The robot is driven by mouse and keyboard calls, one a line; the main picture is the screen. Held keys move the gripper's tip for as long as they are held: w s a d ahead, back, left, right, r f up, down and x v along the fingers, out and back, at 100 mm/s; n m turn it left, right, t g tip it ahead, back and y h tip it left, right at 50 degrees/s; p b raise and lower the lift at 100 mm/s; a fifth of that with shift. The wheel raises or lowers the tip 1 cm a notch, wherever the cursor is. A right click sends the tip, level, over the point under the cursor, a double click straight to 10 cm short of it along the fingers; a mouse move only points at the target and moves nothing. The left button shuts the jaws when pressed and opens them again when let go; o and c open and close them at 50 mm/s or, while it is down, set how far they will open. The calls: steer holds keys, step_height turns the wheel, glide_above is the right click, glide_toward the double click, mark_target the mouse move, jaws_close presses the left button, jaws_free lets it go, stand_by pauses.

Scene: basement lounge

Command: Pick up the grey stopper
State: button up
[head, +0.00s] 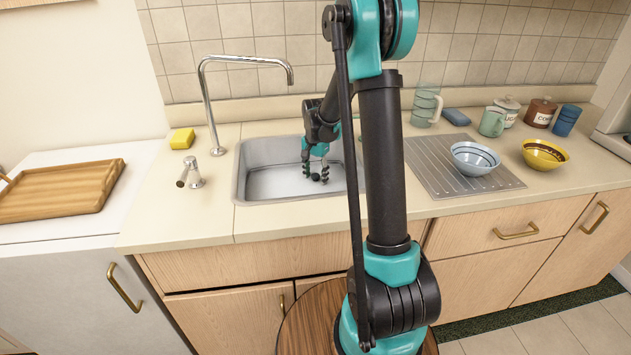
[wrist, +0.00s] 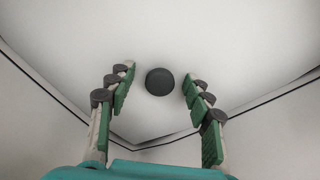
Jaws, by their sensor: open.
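The grey stopper is a small dark round disc (wrist: 159,81) in the wrist view, lying on the pale sink bottom. It lies between the fingertips of my gripper (wrist: 157,84), with a gap on each side. My gripper is open and holds nothing. The height gap between the fingertips and the stopper is hard to tell.
The sink walls surround my gripper. A tall tap (head: 206,100) and a yellow sponge (head: 182,138) stand at the left. A draining area (head: 430,165) with a blue-white bowl (head: 475,158) and a yellow bowl (head: 544,154) is at the right. Mugs and jars stand behind.

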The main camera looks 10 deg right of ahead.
steer(key=c, duration=1.2)
steer(key=shift+o, duration=0.2)
steer(key=shift+r, duration=0.15)
